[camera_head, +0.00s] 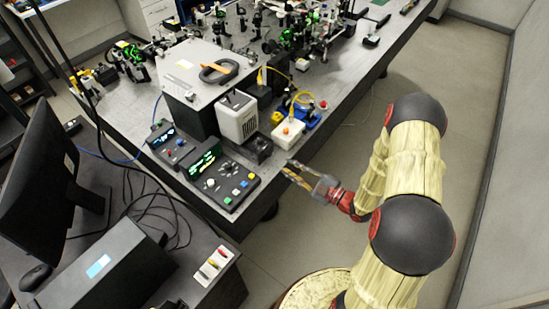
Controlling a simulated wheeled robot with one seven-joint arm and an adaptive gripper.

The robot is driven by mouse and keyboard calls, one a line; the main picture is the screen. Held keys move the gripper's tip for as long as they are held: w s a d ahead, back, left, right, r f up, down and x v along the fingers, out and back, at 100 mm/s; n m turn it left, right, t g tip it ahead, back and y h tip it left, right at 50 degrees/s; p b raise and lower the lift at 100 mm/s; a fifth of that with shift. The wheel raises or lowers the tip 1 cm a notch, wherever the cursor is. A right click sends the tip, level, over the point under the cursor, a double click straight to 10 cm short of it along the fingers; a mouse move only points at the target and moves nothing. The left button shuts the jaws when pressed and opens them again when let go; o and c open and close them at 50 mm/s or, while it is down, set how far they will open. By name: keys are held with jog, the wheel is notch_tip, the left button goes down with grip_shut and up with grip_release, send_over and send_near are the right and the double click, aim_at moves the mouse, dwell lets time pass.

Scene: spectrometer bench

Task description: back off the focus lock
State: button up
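I cannot make out for certain which part is the focus lock. Candidate knobs and buttons show on the black control box (245,198) at the bench's front corner. A blue mount (309,118) with a red knob (323,104) stands further back, beside a white box (280,139) with an orange cap on top. My gripper (287,167) is just off the bench's right edge, to the right of the control box and in front of the small black box (258,149). Its two fingers look apart, with nothing visible between them. It appears clear of the devices.
The optical bench (345,80) carries a large grey-topped housing (185,78), a white unit (237,117), display boxes (168,141) and several optics at the back. A monitor (40,170) and a dark case (100,270) stand at left. Floor (470,70) right of the bench is clear.

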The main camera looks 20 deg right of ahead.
aim_at(274, 164)
jog(key=shift+b+x, duration=0.65)
jog(key=shift+x, duration=3.25)
jog(key=shift+c, duration=1.1)
grip_shut()
